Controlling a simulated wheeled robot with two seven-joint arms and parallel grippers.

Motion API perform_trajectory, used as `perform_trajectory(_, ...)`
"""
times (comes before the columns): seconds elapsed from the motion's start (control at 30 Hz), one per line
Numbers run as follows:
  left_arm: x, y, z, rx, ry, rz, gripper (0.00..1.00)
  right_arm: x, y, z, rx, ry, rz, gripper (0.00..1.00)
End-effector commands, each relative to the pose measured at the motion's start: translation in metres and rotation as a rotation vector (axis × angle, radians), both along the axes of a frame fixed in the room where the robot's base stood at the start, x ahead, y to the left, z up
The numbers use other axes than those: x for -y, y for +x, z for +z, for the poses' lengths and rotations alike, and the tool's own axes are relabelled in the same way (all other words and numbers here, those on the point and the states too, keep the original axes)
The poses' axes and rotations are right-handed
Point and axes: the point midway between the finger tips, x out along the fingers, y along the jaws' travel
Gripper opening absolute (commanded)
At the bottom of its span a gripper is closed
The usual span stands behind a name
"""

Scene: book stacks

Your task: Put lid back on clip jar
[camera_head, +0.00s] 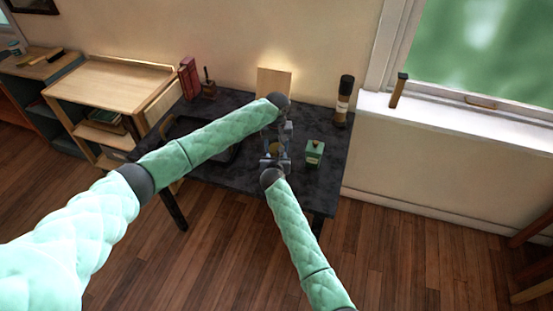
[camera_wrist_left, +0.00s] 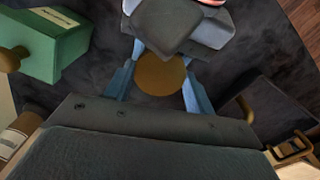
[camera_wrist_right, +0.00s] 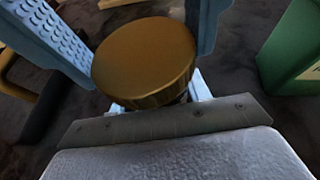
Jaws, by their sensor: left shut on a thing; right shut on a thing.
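A round gold-brown lid (camera_wrist_right: 147,60) fills the middle of the right wrist view and also shows in the left wrist view (camera_wrist_left: 160,75). My left gripper (camera_head: 279,146) is shut on the lid, its blue fingers on either side of the rim. My right gripper (camera_head: 272,158) is low over the table, directly below the lid, with its fingers mostly hidden by it. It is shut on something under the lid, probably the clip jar. The jar cannot be made out clearly, and I cannot tell whether the lid touches it.
A green box (camera_head: 314,152) with a knob stands close to the right of the grippers on the dark table (camera_head: 322,185). A dark tray (camera_wrist_left: 285,115) with brass handles is on the other side. A tall dark bottle (camera_head: 344,100), a wooden board and red books (camera_head: 188,78) stand at the back.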

Motion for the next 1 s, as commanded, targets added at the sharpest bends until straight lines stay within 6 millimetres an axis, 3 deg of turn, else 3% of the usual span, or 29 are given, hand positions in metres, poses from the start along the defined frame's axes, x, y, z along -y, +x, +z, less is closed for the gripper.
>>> perform_trajectory(0.4,-0.0004,0.0002,-0.0002,0.000,-0.001,-0.486,0.27,0.0000,0.0000,0.0001,0.000,0.000,0.000,0.00)
perform_trajectory(0.83,-0.0006,0.0003,-0.0002,0.000,0.000,-0.552,0.27,0.0002,0.0000,0.0001,0.000,0.000,0.000,0.00)
perform_trajectory(0.87,-0.0007,0.0004,-0.0002,0.000,0.000,-0.552,0.60,0.0002,0.0000,0.0001,0.000,0.000,0.000,0.00)
perform_trajectory(0.93,-0.0007,0.0004,-0.0002,0.000,0.000,-0.551,0.74,0.0002,0.0000,0.0001,0.000,0.000,0.000,0.00)
perform_trajectory(1.0,-0.0005,0.0003,-0.0002,0.000,-0.001,-0.551,0.76,0.0001,0.0000,0.0001,0.000,0.000,0.000,0.00)
